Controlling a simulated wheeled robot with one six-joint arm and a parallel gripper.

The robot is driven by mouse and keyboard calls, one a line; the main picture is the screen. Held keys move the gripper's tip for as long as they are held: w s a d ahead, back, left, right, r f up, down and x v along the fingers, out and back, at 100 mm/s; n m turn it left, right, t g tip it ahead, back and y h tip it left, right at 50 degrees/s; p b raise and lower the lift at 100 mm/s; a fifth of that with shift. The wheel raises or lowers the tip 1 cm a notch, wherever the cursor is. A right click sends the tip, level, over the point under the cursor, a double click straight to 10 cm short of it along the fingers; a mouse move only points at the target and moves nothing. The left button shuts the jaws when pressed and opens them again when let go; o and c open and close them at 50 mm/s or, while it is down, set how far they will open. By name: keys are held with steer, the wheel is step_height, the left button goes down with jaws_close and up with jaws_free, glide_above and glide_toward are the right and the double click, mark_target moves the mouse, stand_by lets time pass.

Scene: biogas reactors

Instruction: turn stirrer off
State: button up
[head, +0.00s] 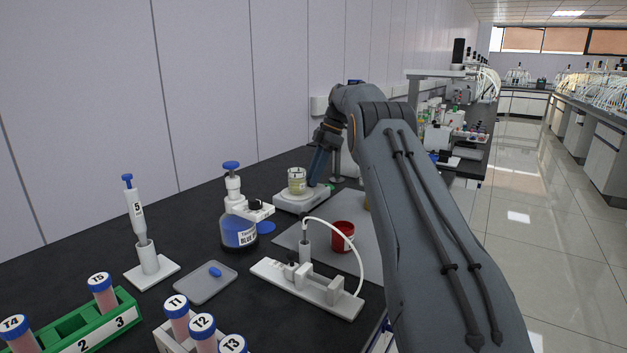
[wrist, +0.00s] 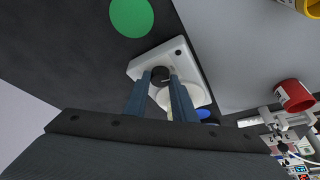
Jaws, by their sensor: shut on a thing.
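The stirrer (head: 301,202) is a flat white unit on the dark bench, at the middle of the head view. A beaker (head: 297,186) with pale yellow liquid stands on it. In the wrist view the stirrer's white body (wrist: 143,66) shows with a black knob (wrist: 160,74) on it. My gripper (head: 315,182) reaches down to the stirrer's far right side. In the wrist view my gripper (wrist: 160,78) has its two blue-grey fingers on either side of the knob, shut on it. The fingers hide part of the round white top behind the knob.
A red cup (head: 342,236) and a white fixture with a curved tube (head: 307,286) are nearer. A green disc (wrist: 131,17) lies beside the stirrer. A wall runs behind the bench.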

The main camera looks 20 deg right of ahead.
steer(key=shift+n+b, duration=0.3)
steer(key=shift+n, duration=0.1)
stand_by(0.3)
steer(key=o, duration=1.1)
steer(key=shift+c, duration=0.2)
